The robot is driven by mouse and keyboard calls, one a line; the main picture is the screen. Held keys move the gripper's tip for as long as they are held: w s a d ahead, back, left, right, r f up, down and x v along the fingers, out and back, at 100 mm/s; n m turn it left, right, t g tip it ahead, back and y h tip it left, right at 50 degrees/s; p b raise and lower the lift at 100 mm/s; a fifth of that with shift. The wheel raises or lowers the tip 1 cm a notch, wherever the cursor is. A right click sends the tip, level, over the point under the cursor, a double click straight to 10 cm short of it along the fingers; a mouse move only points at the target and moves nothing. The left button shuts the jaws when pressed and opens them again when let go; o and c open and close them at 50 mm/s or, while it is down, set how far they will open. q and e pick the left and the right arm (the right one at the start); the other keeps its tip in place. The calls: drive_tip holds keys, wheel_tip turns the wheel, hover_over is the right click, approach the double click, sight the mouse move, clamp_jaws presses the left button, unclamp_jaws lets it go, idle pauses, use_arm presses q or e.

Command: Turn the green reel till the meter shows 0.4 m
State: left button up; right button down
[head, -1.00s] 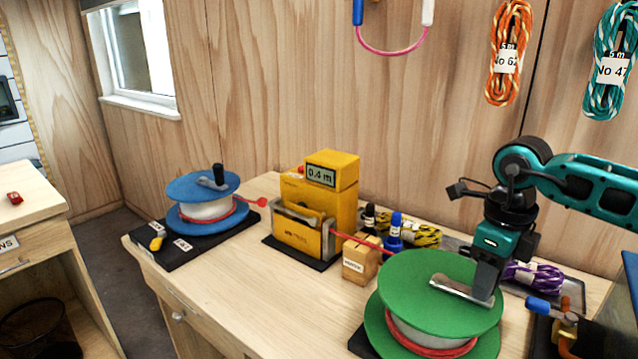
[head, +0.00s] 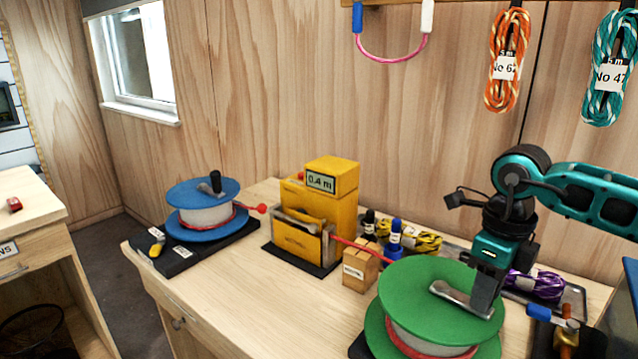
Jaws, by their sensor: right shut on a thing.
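The green reel (head: 428,292) stands at the front right of the bench, with red cord wound on its white drum. A metal crank arm (head: 452,297) lies across its top. My right gripper (head: 487,305) points down at the crank's outer end and is shut on the handle, which its fingers hide. The yellow meter (head: 333,174) stands behind and to the left of the reel, and its display (head: 321,182) reads 0.4 m. Red cord (head: 358,248) runs from the meter toward the green reel. My left gripper is not in view.
A blue reel (head: 203,193) stands on a black base at the left. A small wooden block (head: 359,269), bottles and a yellow rope coil (head: 416,241) sit near the green reel. A purple coil (head: 538,284) lies in a tray. The bench's left front is clear.

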drive_tip(key=shift+s+a, duration=0.3)
drive_tip(key=shift+s, duration=0.05)
drive_tip(key=c, duration=0.8)
unclamp_jaws()
drive_tip(key=shift+r, duration=0.1)
